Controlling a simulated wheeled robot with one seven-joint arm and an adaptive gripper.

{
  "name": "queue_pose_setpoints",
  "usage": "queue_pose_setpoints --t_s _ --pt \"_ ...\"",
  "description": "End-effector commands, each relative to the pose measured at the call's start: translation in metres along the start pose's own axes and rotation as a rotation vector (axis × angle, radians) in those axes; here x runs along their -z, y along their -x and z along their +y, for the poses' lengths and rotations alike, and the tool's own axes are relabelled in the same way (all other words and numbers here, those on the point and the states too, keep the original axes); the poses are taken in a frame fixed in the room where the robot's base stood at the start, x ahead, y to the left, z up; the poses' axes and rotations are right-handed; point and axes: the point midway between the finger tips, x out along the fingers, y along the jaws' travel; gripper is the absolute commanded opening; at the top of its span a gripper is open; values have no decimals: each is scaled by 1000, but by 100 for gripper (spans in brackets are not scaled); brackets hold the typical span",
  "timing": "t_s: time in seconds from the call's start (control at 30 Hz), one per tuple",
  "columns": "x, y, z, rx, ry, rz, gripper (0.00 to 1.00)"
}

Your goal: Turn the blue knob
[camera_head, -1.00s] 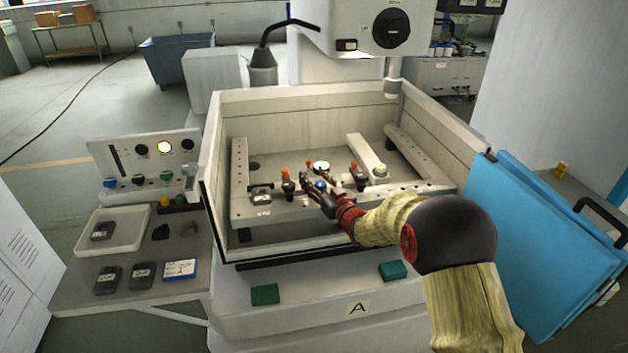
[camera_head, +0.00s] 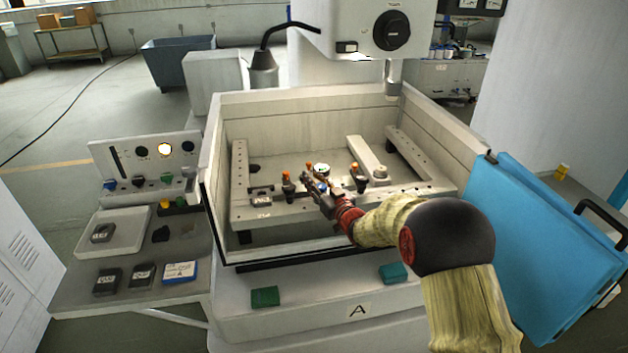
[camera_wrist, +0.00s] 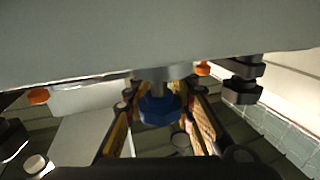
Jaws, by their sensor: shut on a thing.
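The blue knob (camera_wrist: 160,110) shows in the middle of the wrist view, on a metal stem below a pale plate. The two fingers of my gripper (camera_head: 316,184) stand on either side of it, and the gripper is shut on it. In the head view my gripper reaches into the open machine tank over the work frame and hides the knob.
Orange-topped clamps (camera_head: 288,183) stand on the frame close around my gripper; an orange top (camera_wrist: 38,96) also shows in the wrist view. The tank's front wall (camera_head: 300,247) lies beneath my arm. A blue panel (camera_head: 540,225) stands at right. A side shelf (camera_head: 70,290) holds small blocks.

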Motion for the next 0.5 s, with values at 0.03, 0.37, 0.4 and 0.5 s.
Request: queue_pose_setpoints --t_s 0.03,0.37,0.4,0.5 --pt "0 0 0 0 0 0 6" --pt "0 0 0 -1 0 0 0" --pt "0 0 0 -1 0 0 0" --pt "0 0 1 2 0 0 0"
